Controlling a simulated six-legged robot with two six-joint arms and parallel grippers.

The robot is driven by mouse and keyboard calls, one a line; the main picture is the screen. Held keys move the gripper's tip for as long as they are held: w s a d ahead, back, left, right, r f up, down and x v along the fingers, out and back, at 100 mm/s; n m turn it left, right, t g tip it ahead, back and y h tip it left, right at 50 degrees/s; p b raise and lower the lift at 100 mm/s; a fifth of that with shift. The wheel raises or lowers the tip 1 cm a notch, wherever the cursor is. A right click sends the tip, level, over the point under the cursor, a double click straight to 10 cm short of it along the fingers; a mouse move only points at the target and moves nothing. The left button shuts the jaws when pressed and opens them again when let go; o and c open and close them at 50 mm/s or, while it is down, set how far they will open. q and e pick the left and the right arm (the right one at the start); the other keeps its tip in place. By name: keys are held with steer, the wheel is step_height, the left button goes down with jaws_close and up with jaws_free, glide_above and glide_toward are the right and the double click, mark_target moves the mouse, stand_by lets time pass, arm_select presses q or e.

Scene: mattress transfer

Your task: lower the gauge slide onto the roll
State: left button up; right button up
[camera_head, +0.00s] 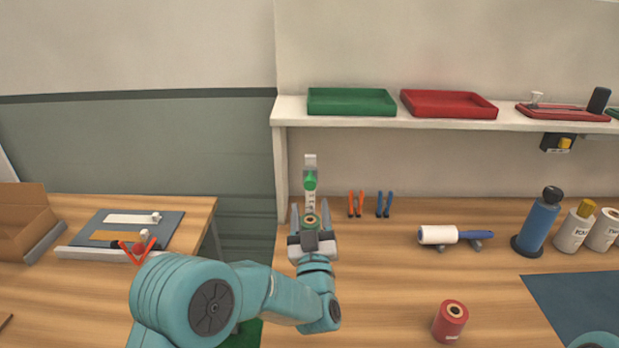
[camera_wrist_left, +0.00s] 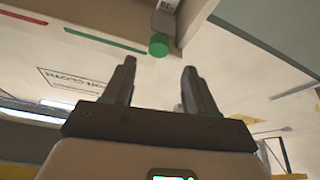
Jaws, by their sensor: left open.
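The gauge (camera_head: 310,162) is a pale upright post in line with the left end of the shelf in the head view. Its slide carries a round green knob (camera_head: 310,183), which also shows in the left wrist view (camera_wrist_left: 158,45), beyond the fingertips. My left gripper (camera_head: 311,212) is open, its two fingers pointing towards the gauge, with nothing clearly between them. A round, ringed top (camera_head: 310,221) shows at the gripper; it may be the roll, but the gripper hides its lower part. A separate red roll (camera_head: 451,322) stands upright at the front. My right gripper is out of view.
A shelf (camera_head: 290,112) with a green tray (camera_head: 351,101) and a red tray (camera_head: 449,104) overhangs the bench. Bare wood lies between.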

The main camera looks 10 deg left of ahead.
mark_target(310, 187)
arm_select(q)
steer(key=p+x, duration=0.1)
steer(key=x, duration=0.5)
steer(key=shift+w+d+f, duration=0.1)
steer(key=shift+d+f, duration=0.05)
steer(key=shift+w+a+r+p, duration=0.25)
steer(key=shift+w+r+p, duration=0.1)
steer(key=shift+w+p, duration=0.15)
steer(key=shift+w+f, duration=0.1)
steer(key=shift+w, duration=0.35)
steer(key=shift+s, duration=0.1)
